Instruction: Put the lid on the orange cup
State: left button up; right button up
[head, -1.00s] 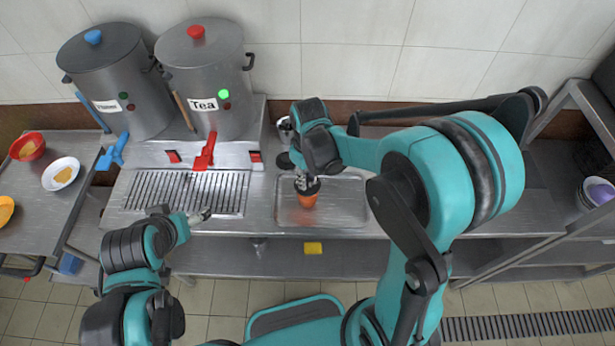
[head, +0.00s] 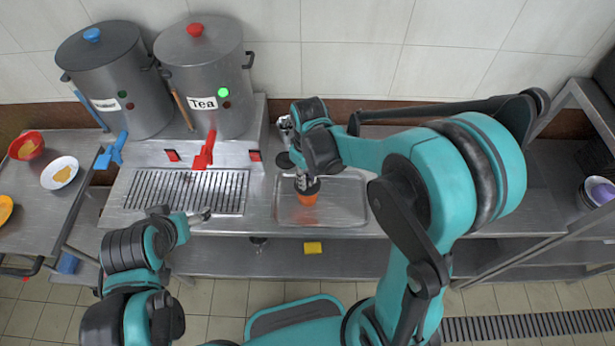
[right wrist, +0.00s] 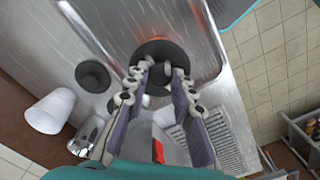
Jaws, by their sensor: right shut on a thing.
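The orange cup (head: 307,199) stands on the metal tray (head: 345,205) in the head view. A black lid (head: 313,188) is at its top, held in my right gripper (head: 306,181). In the right wrist view my right gripper (right wrist: 163,73) is shut on the knob of the round black lid (right wrist: 155,50). The lid hides the cup there, with only an orange reflection beyond it. I cannot tell whether the lid touches the rim all round. My left gripper (head: 206,214) hangs near the front of the drip grate, too small to read.
A second black lid (right wrist: 93,76), a white cup (right wrist: 50,110) and a shiny metal vessel (right wrist: 87,135) stand beside the tray. The tea pot (head: 208,80) and another stockpot (head: 110,80) stand at the back left. A yellow sponge (head: 313,248) lies on the lower shelf.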

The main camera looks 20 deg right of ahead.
jog(key=o, duration=1.6)
jog(key=shift+r, duration=0.1)
jog(key=shift+r+p, duration=2.7)
jog(key=shift+r, duration=0.75)
grip_shut()
